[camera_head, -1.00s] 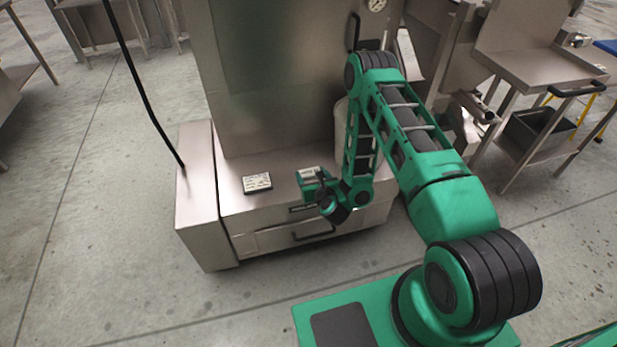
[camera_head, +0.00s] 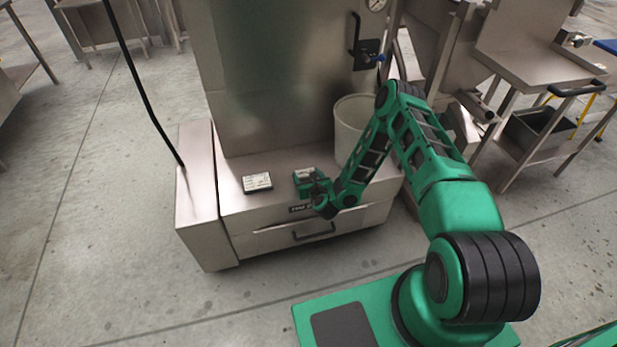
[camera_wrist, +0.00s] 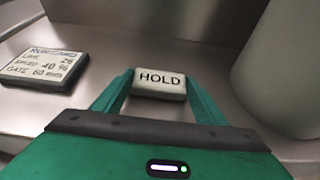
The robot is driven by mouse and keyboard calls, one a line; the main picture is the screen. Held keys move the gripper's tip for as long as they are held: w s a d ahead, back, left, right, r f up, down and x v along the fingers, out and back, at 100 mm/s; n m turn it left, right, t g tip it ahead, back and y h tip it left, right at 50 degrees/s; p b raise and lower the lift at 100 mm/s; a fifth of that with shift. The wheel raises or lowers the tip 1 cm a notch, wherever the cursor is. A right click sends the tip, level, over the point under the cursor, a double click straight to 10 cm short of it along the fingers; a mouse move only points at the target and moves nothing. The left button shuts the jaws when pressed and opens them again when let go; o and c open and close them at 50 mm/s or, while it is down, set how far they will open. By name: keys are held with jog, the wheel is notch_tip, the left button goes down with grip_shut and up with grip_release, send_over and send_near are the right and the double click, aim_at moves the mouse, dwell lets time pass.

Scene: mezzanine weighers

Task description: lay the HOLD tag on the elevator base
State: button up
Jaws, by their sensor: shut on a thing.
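The HOLD tag (camera_wrist: 160,82) is a small white block with black letters, between my gripper's two green fingers in the wrist view. My gripper (camera_head: 305,178) is shut on it, low over the top of the steel elevator base (camera_head: 285,168). I cannot tell whether the tag touches the surface. In the head view the tag is small and partly hidden by the gripper. A run card (camera_head: 257,182) with dark edges lies flat on the base to the left; it also shows in the wrist view (camera_wrist: 44,68).
A pale bucket (camera_head: 352,122) stands on the base to the right, close to my arm; it fills the right of the wrist view (camera_wrist: 285,70). The steel housing (camera_head: 270,80) rises behind. A black cable hangs at the left. The base top between card and gripper is clear.

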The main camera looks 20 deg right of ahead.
jog(key=shift+f, duration=0.25)
jog(key=o, duration=1)
jog(key=shift+o, duration=0.2)
jog(key=v, duration=1.2)
